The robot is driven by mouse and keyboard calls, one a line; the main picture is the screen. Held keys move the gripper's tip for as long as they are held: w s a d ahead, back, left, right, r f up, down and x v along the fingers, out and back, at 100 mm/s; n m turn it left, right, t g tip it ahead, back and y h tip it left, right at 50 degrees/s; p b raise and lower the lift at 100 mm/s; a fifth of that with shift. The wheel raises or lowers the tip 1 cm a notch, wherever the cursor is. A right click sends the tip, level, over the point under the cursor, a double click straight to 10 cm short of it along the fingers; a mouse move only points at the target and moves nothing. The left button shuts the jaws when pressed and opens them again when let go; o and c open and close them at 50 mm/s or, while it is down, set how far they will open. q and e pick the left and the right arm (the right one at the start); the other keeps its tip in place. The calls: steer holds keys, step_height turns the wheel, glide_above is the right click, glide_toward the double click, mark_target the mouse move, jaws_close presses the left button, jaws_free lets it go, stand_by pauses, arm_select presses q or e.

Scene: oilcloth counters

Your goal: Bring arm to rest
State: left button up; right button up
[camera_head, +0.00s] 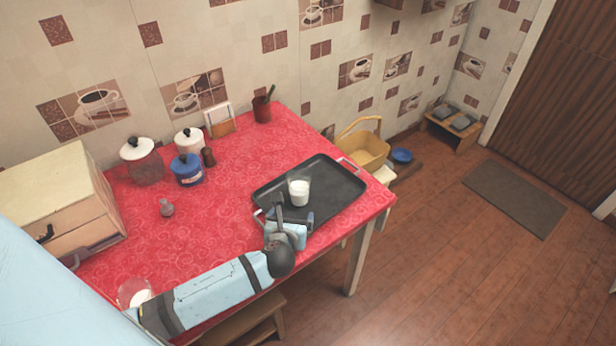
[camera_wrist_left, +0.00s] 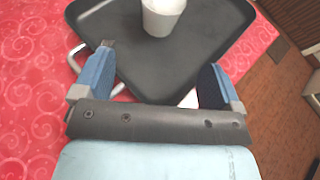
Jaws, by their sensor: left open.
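My left arm reaches in from the left over the red counter in the head view. Its gripper (camera_head: 290,214) is at the near edge of the black tray (camera_head: 333,203). In the left wrist view the gripper (camera_wrist_left: 160,85) shows its two blue fingers wide apart, with nothing between them. A glass of white liquid (camera_head: 299,192) stands upright on the tray, just beyond the fingers and apart from them. The glass also shows at the top of the left wrist view (camera_wrist_left: 162,16). My right gripper is in neither view.
The red cloth (camera_head: 232,226) has free room left of the tray. A bread box (camera_head: 65,205), a blue pot (camera_head: 187,170), a white-lidded jar (camera_head: 142,160) and a small shaker (camera_head: 166,208) stand further left. A glass bowl (camera_head: 131,290) is near my arm. A stool (camera_head: 246,325) is below.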

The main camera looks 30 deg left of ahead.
arm_select(q)
steer(key=s+d+n+h+p, duration=0.1)
steer(key=n, duration=0.1)
steer(key=s+d+n+g+h+p, duration=0.1)
steer(key=s+d+n+p, duration=0.1)
steer(key=s+d+n+h+p, duration=0.1)
steer(key=s+n, duration=0.1)
steer(key=n, duration=0.1)
steer(key=shift+s+d+f+g, duration=0.15)
steer(key=shift+s+g, duration=0.1)
steer(key=shift+g, duration=0.05)
steer(key=s+d+r+n+h+p, duration=0.2)
steer(key=s+n, duration=0.4)
steer(key=n, duration=0.4)
steer(key=s+d+r+n+h+p, duration=0.3)
steer(key=s+d+n+p, duration=0.2)
steer(key=n, duration=0.6)
steer(key=shift+s+r+p, duration=0.15)
steer(key=shift+s+p, duration=0.25)
steer(key=shift+s, duration=0.3)
